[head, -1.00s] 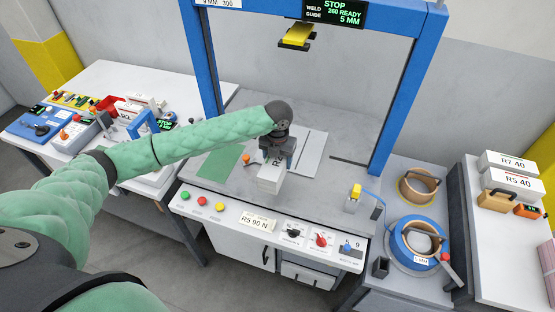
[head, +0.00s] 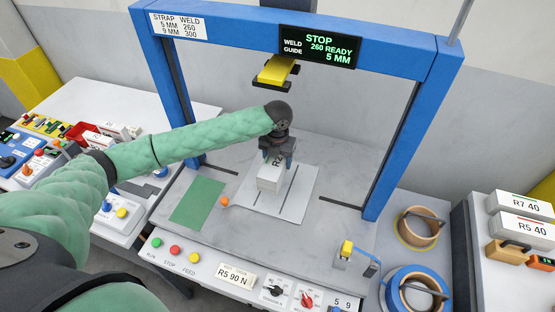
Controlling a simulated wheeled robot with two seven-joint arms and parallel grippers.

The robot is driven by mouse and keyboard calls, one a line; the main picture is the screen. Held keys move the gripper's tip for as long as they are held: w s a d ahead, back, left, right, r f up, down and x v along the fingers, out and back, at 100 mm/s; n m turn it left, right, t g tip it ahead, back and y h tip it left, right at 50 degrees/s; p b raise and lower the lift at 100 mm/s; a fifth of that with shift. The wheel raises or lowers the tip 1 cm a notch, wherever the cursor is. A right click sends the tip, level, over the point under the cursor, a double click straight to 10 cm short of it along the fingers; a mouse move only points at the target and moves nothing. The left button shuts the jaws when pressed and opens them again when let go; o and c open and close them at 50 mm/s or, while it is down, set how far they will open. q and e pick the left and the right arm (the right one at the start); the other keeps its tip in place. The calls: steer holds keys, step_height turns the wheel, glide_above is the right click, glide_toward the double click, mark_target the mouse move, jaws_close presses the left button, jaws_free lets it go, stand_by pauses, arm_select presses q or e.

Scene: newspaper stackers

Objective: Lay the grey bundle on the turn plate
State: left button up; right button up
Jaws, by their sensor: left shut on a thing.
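The turn plate (head: 295,207) is a light grey square with dark slots on the table under the blue frame. The bundle is over the plate's left and middle part. I cannot tell whether its underside touches the plate. The gripper hides the bundle's far end. My right gripper is not in view.
The blue strapping frame (head: 405,125) arches over the table, with a yellow weld head (head: 276,70) hanging above. An orange knob (head: 224,201) and a green pad (head: 198,203) lie left of the plate. A yellow-topped post (head: 346,249) stands at the front right.

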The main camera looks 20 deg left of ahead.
arm_select(q)
steer(key=shift+w+r, duration=0.1)
steer(key=shift+p, duration=0.35)
steer(key=shift+f+b, duration=0.35)
steer(key=shift+f, duration=0.2)
steer(key=shift+f+b, duration=0.75)
steer(key=shift+f, duration=1.25)
steer(key=shift+f+b, duration=0.5)
steer(key=shift+f, duration=0.85)
steer(key=shift+f, duration=0.3)
steer(key=shift+f, duration=0.3)
